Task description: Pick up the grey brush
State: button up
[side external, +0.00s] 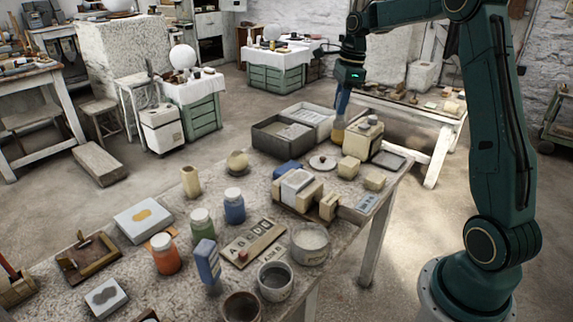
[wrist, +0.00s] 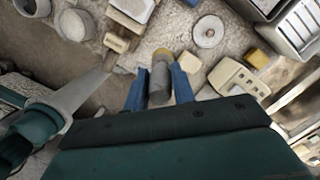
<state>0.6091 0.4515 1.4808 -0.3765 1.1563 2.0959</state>
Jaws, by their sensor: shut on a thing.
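My gripper (side external: 342,104) points down over the far right part of the table, just right of the grey trays. In the wrist view its two blue fingers (wrist: 160,74) are closed on the sides of a grey cylindrical thing, which I take to be the grey brush (wrist: 159,88). The brush has a yellowish end pointing away from the wrist camera. In the side view this yellowish end (side external: 338,135) shows below the fingers. I cannot tell whether it touches the table. The fingers hide part of the brush.
Two grey trays (side external: 282,136) stand left of the gripper. A cream block-like container (side external: 363,138) stands close on its right. A round pale disc (side external: 322,162) lies in front. Jars, blocks and boxes crowd the table's near part.

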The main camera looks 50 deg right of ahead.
jog(key=shift+r, duration=0.75)
dwell(1.1)
jog(key=s+a+f+y, duration=0.1)
jog(key=s+a+f, duration=0.1)
jog(key=a, duration=0.5)
jog(key=s+a+f+g+y, duration=0.1)
jog(key=s+a+f, duration=0.2)
jog(key=a, duration=0.5)
jog(key=s+a+f+g+y, duration=0.1)
jog(key=s+a+f, duration=0.1)
jog(key=a+f, duration=0.2)
jog(key=a, duration=0.3)
jog(key=shift+s+a+y, duration=0.2)
jog(key=shift+a+y, duration=0.1)
jog(key=shift+f, duration=0.2)
jog(key=shift+f, duration=2.8)
jog(key=shift+f, duration=0.65)
